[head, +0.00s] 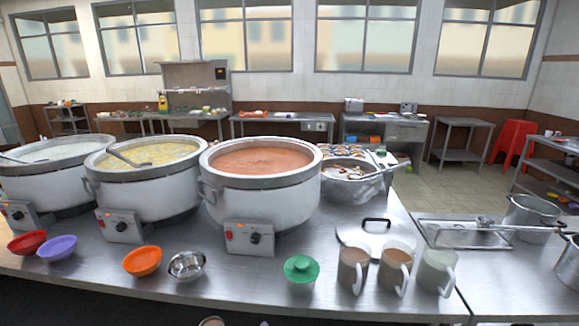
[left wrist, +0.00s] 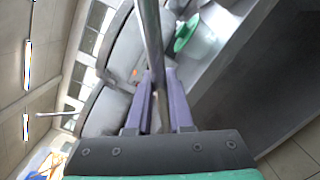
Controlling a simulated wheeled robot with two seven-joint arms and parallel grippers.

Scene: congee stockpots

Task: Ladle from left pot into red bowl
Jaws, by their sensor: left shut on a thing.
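The left pot (head: 40,188) stands at the far left of the steel counter, holding pale congee, with a ladle (head: 14,160) resting in it. The red bowl (head: 27,243) sits upright on the counter in front of that pot and looks empty. In the left wrist view my left gripper (left wrist: 160,85) has its purple fingers shut on a metal rod (left wrist: 149,30), which looks like a ladle handle. The rod's far end runs out of that picture. My left gripper cannot be made out in the head view. My right gripper is in neither view.
A purple bowl (head: 58,248) is beside the red one. A middle pot (head: 150,190) and right pot (head: 262,195) stand behind; mugs (head: 395,268) are at right.

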